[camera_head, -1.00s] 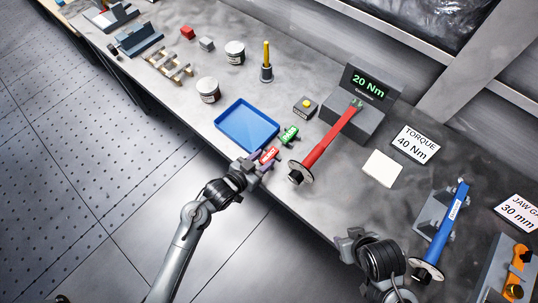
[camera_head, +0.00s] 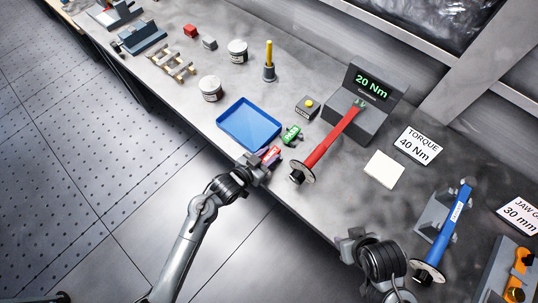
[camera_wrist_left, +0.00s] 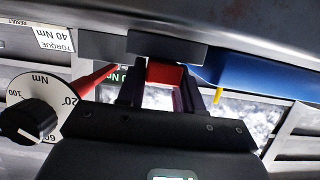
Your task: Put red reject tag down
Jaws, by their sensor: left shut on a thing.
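The red reject tag (camera_head: 271,156) is at the front edge of the bench, between the blue tray and the red torque wrench. My left gripper (camera_head: 262,165) is shut on it. In the left wrist view the red tag (camera_wrist_left: 164,73) sits between the two dark fingers (camera_wrist_left: 160,95). Whether the tag touches the bench cannot be told. A green tag (camera_head: 291,135) lies just behind it. My right gripper (camera_head: 352,242) is at the front right, away from the tags; its fingers are not clear.
The blue tray (camera_head: 249,126) is left of the tags. The red torque wrench (camera_head: 330,143) leans from the 20 Nm tester (camera_head: 358,118) toward the front edge. A white pad (camera_head: 384,168) and a blue wrench (camera_head: 445,226) lie to the right. A small yellow-button box (camera_head: 307,107) stands behind.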

